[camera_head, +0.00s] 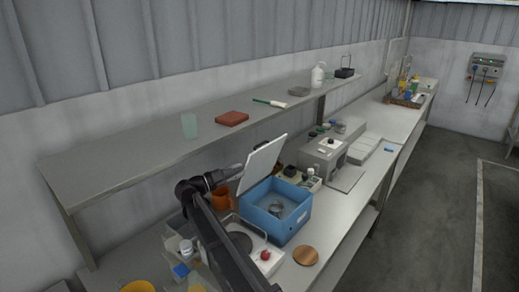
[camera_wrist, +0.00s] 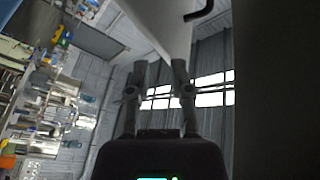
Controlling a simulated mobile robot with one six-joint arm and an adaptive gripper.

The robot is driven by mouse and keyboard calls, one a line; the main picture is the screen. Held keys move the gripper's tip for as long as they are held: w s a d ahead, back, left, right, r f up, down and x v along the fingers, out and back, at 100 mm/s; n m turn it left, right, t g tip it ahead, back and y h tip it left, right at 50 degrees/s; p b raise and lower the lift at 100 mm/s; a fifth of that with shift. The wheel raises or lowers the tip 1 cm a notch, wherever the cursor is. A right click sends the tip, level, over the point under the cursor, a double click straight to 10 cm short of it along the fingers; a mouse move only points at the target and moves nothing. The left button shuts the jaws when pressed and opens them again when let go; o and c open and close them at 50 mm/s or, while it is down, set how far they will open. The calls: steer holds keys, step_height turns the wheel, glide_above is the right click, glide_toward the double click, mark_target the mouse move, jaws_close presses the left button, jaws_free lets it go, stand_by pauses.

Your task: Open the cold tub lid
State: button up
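The cold tub (camera_head: 297,222) is a blue box on the bench, and a round metallic or glass item (camera_head: 276,208) sits inside it. Its pale lid (camera_head: 262,163) stands tilted up steeply on the tub's left side, so the inside shows. My gripper (camera_head: 236,171) is beside the lid's left face, close to it. In the wrist view my gripper (camera_wrist: 160,70) has its two fingers apart with a gap between them. The lid (camera_wrist: 160,22) fills the upper middle there, with a dark handle (camera_wrist: 203,10) on it. Whether a finger touches the lid is unclear.
A shelf (camera_head: 120,165) runs above the bench behind my arm. A white device with a dark round plate (camera_head: 240,242) stands left of the tub, and a wooden disc (camera_head: 306,256) lies in front. A grey instrument (camera_head: 322,155) stands to the right.

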steer(key=m+t, duration=0.1)
steer(key=t, duration=0.1)
glide_toward(257, 146)
steer(key=a+f, duration=0.1)
steer(key=a, duration=0.1)
steer(key=shift+s+b, duration=0.1)
steer(key=shift+b, duration=0.2)
steer(key=shift+d, duration=0.15)
steer(key=p+x, duration=0.3)
steer(key=x, duration=1)
steer(key=shift+w+d, duration=0.25)
steer(key=shift+w, duration=0.05)
jaws_close()
